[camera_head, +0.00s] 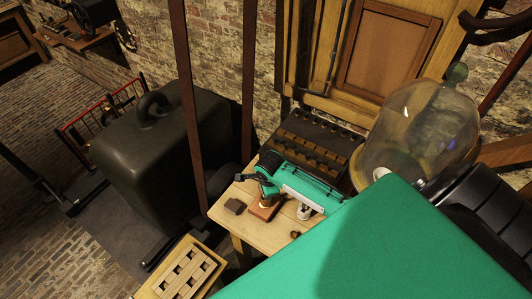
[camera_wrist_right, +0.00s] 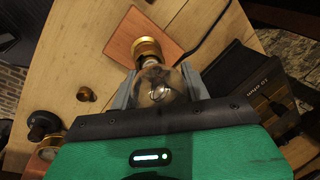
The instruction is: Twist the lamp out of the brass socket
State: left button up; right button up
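The glass lamp (camera_wrist_right: 160,86) is in the right wrist view, between the two grey fingers of my right gripper (camera_wrist_right: 158,88). The fingers lie along both sides of the glass and appear to touch it. The lamp's neck meets the brass socket (camera_wrist_right: 147,47), which stands on a reddish wooden block (camera_wrist_right: 123,40). In the head view my green right gripper (camera_head: 263,188) reaches in from the right over that block (camera_head: 264,212) and hides most of the lamp. My left gripper is not in view.
The block sits on a small wooden table (camera_head: 240,225). A dark small block (camera_head: 234,206) and a brass knob (camera_head: 295,234) lie nearby. A dark rack (camera_head: 315,143) stands behind, and a glass dome (camera_head: 420,125) at right. A dark, lettered box (camera_wrist_right: 262,85) is close to the right finger.

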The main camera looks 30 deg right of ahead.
jog(key=shift+c, duration=0.4)
jog(key=n, duration=0.4)
jog(key=shift+y, duration=0.4)
jog(key=shift+w+a+n, duration=0.1)
jog(key=shift+n, duration=1.1)
jog(key=shift+n+y, duration=0.4)
jog(key=shift+n, duration=0.8)
jog(key=n, duration=0.4)
jog(key=shift+a+g+y, duration=0.1)
jog(key=shift+g+y, duration=0.2)
jog(key=shift+g, duration=0.1)
